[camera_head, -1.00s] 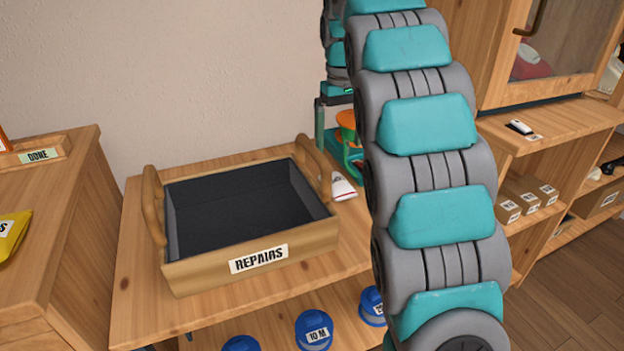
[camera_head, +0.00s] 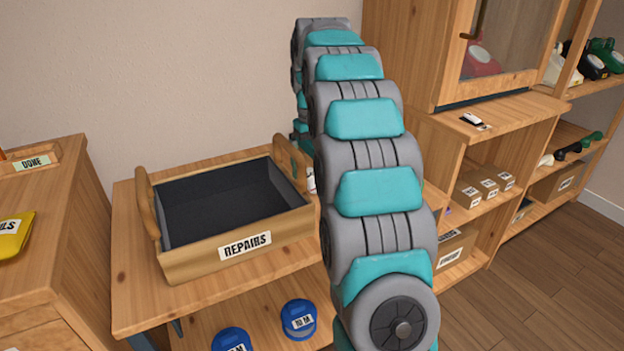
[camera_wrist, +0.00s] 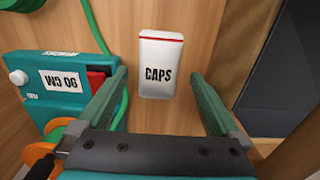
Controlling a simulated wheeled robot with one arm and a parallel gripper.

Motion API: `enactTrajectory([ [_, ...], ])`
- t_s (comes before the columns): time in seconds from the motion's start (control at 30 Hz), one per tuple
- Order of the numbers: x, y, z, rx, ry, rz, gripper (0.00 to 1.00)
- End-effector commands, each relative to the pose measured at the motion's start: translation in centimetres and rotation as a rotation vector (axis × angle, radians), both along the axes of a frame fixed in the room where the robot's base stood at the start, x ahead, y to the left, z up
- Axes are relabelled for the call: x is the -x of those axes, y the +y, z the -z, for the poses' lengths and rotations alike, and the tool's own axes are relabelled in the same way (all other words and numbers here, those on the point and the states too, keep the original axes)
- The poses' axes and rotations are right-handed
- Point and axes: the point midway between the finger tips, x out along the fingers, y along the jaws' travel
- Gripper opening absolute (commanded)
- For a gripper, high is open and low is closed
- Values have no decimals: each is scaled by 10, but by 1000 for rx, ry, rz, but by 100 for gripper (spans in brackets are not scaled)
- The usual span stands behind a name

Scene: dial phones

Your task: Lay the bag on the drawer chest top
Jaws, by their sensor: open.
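A white bag (camera_wrist: 161,68) with a red stripe and the label CAPS lies on the wooden bench top in the wrist view. In the head view only a sliver of it (camera_head: 311,183) shows beside my arm, right of the tray. My gripper (camera_wrist: 161,82) is open and empty, with its green fingers left and right of the bag's near part. I cannot tell its height over the bag. The wooden drawer chest (camera_head: 55,205) stands at the left in the head view. A yellow bag (camera_head: 12,236) with a partly cut-off label lies on its top.
A wooden REPAIRS tray (camera_head: 180,268) with a dark, empty inside stands left of my arm. Blue round containers (camera_head: 299,319) sit on the lower shelf. A cabinet (camera_head: 425,60) stands right.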

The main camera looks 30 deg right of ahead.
Motion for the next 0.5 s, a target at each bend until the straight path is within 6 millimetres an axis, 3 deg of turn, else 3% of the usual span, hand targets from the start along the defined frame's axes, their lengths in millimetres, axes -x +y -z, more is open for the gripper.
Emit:
enactTrajectory([
  [0.23,1,-2,30,-2,4,1,100],
  [0.5,0,-2,33,-1,0,0,98],
])
